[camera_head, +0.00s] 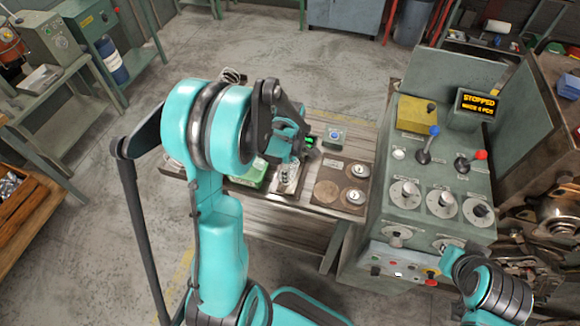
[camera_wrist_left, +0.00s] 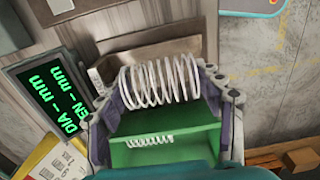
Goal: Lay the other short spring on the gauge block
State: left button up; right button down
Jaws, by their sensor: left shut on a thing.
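My left gripper (camera_head: 293,150) is over the wooden table, its fingers pointing right and down. In the left wrist view, the left gripper (camera_wrist_left: 165,88) is shut on a pale wire spring (camera_wrist_left: 158,80), which lies across between its fingers. Beyond it is a green box-like holder (camera_wrist_left: 170,158) with a smaller-looking white spring (camera_wrist_left: 150,141) in it. The holder's green side also shows in the head view (camera_head: 252,176), partly behind my left arm. A readout with green DIA and LEN lines (camera_wrist_left: 55,98) shows dashes, with no values. I cannot clearly make out the gauge block.
The coiler console (camera_head: 415,215) stands right of the table, with levers, dials and a STOPPED display (camera_head: 478,103). A brown board with round discs (camera_head: 342,185) and a small blue-topped item (camera_head: 335,136) occupy the table's right part. A yellow label card (camera_wrist_left: 55,158) lies near the readout.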

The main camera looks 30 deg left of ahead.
pick_arm(q)
jog(key=shift+f, duration=0.45)
jog(key=o, duration=1.2)
jog(key=shift+o, duration=0.2)
jog(key=shift+r, duration=0.1)
notch_tip(320, 180, up, 12)
jog(key=shift+s+d, duration=0.1)
